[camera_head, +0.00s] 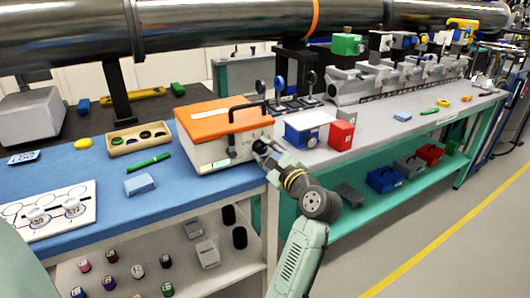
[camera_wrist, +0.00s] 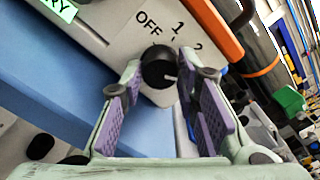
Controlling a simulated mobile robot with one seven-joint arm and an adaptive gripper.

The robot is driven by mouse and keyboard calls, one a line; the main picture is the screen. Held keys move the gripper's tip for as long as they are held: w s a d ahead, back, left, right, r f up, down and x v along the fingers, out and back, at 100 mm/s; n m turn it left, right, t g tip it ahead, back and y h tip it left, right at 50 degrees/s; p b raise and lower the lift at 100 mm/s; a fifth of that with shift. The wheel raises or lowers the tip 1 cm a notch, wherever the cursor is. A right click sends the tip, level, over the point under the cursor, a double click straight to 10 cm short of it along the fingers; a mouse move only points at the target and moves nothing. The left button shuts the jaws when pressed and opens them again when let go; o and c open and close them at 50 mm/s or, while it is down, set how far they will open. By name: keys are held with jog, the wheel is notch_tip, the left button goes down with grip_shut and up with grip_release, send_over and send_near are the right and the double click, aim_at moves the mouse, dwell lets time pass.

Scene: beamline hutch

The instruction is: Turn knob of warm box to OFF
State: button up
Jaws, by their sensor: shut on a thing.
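The warm box (camera_head: 222,133) is a white box with an orange lid and a black handle, standing on the blue bench. Its black round knob (camera_wrist: 158,68) is on the front face in the wrist view, with the labels OFF, 1 and 2 around it. A white mark on the knob points to the right in that view, away from OFF. My gripper (camera_wrist: 161,72) has its purple-padded fingers on either side of the knob and is shut on it. In the head view my gripper (camera_head: 263,148) is at the box's right front, hiding the knob.
A green label (camera_wrist: 60,8) is on the box's front. A blue box (camera_head: 303,135) and a red box (camera_head: 341,135) stand close to its right. A wooden tray (camera_head: 125,148) is to its left. A lower shelf (camera_head: 170,262) holds several small items.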

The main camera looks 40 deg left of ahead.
jog(key=shift+n, duration=0.3)
jog(key=n+b, duration=0.1)
jog(key=n, duration=0.3)
jog(key=shift+n, duration=0.4)
jog(key=n+b, duration=0.1)
jog(key=n, duration=0.5)
jog(key=shift+b, duration=0.3)
jog(key=n+b, duration=0.2)
jog(key=n, duration=0.4)
jog(key=shift+f+n+b, duration=0.1)
jog(key=shift+n+b, duration=0.3)
jog(key=n+b, duration=0.2)
jog(key=n, duration=0.3)
jog(key=shift+n+b, duration=0.3)
jog(key=shift+b, duration=0.1)
jog(key=o, duration=1.2)
jog(key=shift+r, duration=0.2)
jog(key=shift+c, duration=0.2)
